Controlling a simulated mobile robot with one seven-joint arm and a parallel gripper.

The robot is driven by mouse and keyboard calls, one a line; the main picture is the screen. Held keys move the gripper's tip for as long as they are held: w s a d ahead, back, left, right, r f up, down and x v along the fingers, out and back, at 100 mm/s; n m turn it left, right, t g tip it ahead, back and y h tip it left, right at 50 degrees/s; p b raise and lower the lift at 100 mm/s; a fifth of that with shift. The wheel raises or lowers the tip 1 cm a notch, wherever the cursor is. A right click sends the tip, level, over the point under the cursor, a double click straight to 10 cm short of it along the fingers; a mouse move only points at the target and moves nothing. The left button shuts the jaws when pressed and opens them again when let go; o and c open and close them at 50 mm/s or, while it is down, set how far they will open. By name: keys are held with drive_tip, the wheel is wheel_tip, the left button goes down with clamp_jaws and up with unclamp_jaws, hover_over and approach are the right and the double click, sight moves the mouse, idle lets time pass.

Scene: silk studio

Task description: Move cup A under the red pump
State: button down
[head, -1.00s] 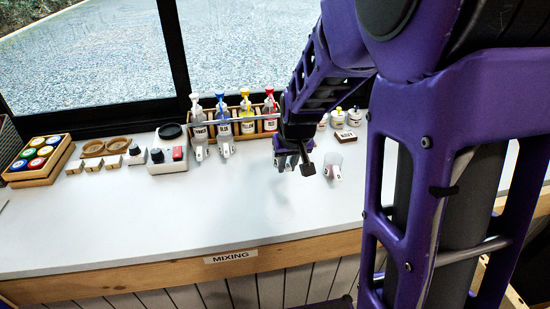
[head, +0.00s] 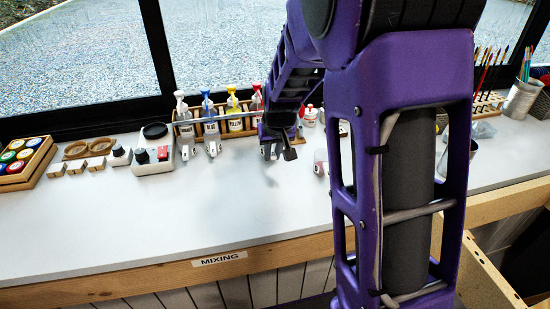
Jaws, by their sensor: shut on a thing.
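The red pump (head: 257,98) stands at the right end of the row of pump bottles along the window, partly hidden by my arm. My gripper (head: 270,150) is low over the counter, just in front of the red pump. It is shut on a small, pale, labelled thing, likely cup A; the letter is too small to read and my fingers hide most of it. I cannot tell whether it touches the counter or is fully under the spout. Another clear cup (head: 320,163) with a label stands to the right, partly behind my arm.
White, blue and yellow pumps (head: 234,114) stand left of the red one, with labelled cups (head: 212,149) before the white and blue ones. A scale (head: 153,150) and paint tray (head: 27,160) are further left. The counter (head: 150,215) in front is clear.

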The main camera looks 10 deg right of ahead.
drive_tip(key=shift+w+p, duration=0.4)
drive_tip(key=shift+w, duration=2.85)
drive_tip(key=shift+f+b, duration=0.5)
drive_tip(key=shift+f, duration=0.2)
drive_tip(key=c, duration=0.7)
unclamp_jaws()
drive_tip(key=shift+c, duration=0.2)
drive_tip(key=shift+r, duration=0.15)
